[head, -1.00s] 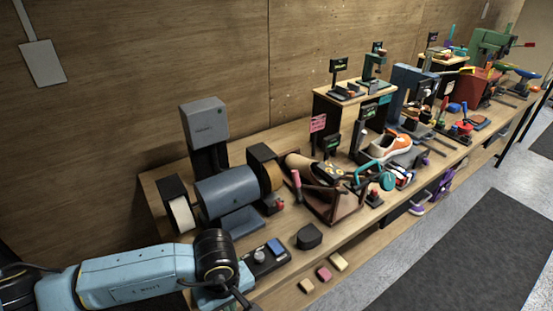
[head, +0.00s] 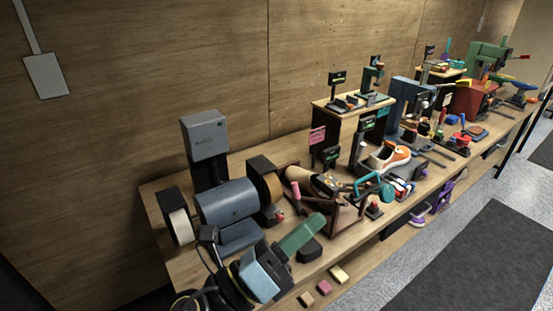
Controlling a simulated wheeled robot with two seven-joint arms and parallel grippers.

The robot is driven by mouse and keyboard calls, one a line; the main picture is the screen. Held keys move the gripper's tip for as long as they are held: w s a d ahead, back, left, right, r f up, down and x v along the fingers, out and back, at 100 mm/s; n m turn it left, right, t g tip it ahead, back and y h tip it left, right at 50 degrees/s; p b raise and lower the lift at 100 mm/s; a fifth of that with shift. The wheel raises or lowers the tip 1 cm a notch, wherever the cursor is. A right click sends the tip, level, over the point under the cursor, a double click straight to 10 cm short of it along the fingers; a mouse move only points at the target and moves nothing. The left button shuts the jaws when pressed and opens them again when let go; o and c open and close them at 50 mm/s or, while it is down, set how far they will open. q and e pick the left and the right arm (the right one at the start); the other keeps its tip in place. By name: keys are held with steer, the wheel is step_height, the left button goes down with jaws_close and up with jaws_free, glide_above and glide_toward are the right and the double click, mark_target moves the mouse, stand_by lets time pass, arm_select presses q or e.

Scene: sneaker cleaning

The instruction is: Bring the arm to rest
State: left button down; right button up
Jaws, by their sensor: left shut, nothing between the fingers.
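My left gripper (head: 283,256) is at the bottom centre of the head view, above the front part of the bench. Its light-blue body and dark cables come in from the bottom left. It is shut with nothing held. A long rounded green piece (head: 302,233) shows just beyond it, and I cannot tell from this view how the two are joined. An orange and white sneaker (head: 397,157) rests farther along the bench, well away from the gripper. My right gripper is not in view.
A grey-blue drum machine (head: 228,202) stands close behind the left arm. A black block (head: 310,250) lies beside the green piece. Small pink (head: 325,287) and cream (head: 339,273) blocks sit near the front. Crowded tools line the bench to the right; the floor mat (head: 480,265) is clear.

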arm_select(q)
steer(key=w+a+f+n+t+y, duration=0.2)
steer(key=w+a+n+t+y, duration=0.4)
steer(key=a+n+y, duration=0.65)
steer(key=s+a+f+n+g+y, duration=0.3)
steer(key=a+f+n+y, duration=0.15)
steer(key=f+n, duration=0.4)
steer(key=s+a+f+n+g+y, duration=0.35)
steer(key=a+f+n, duration=0.3)
steer(key=n, duration=0.25)
steer(key=s+a+f+n+g+h, duration=0.25)
steer(key=s+f+n+g, duration=0.5)
steer(key=s, duration=0.65)
step_height(320, 180, down, 34)
steer(key=s+m+g+b, duration=0.2)
steer(key=b, duration=0.4)
steer(key=s+a+f+b, duration=0.1)
steer(key=s+f+b, duration=0.1)
steer(key=s+f, duration=0.6)
steer(key=s+a+f+g+y+b, duration=0.1)
steer(key=s+a+f+b, duration=0.1)
steer(key=s+f, duration=0.6)
step_height(320, 180, down, 3)
steer(key=shift+r+b, duration=0.1)
steer(key=shift+b, duration=0.55)
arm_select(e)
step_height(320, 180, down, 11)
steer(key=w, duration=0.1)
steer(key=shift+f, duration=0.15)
